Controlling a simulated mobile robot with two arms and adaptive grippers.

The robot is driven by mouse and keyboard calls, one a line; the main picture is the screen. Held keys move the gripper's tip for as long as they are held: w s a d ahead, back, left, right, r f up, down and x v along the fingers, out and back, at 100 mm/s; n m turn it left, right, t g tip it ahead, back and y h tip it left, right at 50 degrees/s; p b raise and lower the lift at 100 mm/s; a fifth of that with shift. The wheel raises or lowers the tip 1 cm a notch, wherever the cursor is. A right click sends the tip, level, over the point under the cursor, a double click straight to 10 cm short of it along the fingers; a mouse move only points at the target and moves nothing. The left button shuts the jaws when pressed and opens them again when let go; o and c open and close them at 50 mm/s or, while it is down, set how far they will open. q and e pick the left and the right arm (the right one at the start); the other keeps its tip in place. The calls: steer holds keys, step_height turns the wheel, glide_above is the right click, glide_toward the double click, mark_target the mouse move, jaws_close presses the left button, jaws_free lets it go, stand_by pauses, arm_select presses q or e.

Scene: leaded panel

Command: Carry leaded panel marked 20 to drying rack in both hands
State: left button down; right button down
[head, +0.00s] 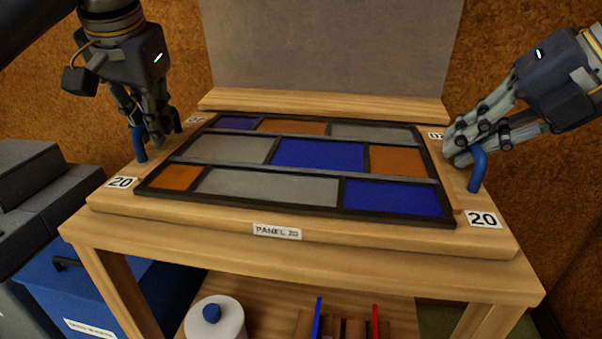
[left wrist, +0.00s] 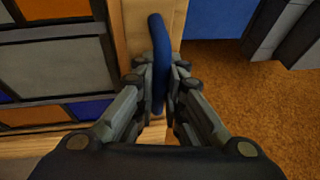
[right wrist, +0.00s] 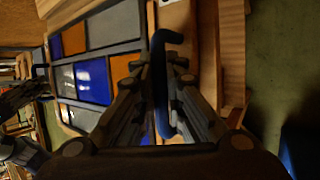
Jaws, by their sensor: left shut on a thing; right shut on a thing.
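The leaded panel (head: 318,156), with blue, orange and grey panes in dark lead, lies on a wooden board (head: 200,215) labelled PANEL 20 and 20. The board has a blue handle at each side. My left gripper (head: 153,145) is shut on the left blue handle (head: 139,146), which also shows between the fingers in the left wrist view (left wrist: 158,60). My right gripper (head: 462,152) is shut on the right blue handle (head: 478,170), which also shows in the right wrist view (right wrist: 160,85). The board appears to rest on a wooden table (head: 300,262). I cannot make out a drying rack.
A grey upright board (head: 330,45) with a wooden ledge (head: 320,104) stands behind the panel. Below are a white container with a blue knob (head: 215,320), a blue box (head: 75,290) and red and blue sticks. Grey boxes (head: 35,185) stand at the left.

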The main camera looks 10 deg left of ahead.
arm_select(q)
steer(key=c, duration=2)
jaws_free()
steer(key=shift+f, duration=0.15)
arm_select(e)
steer(key=c, duration=2)
jaws_free()
steer(key=shift+f, duration=0.1)
arm_select(q)
steer(key=o, duration=0.3)
arm_select(e)
steer(key=o, duration=0.3)
arm_select(q)
steer(key=shift+s, duration=0.1)
arm_select(e)
steer(key=shift+s, duration=0.1)
arm_select(q)
steer(key=v, duration=0.8)
arm_select(e)
steer(key=v, duration=1.2)
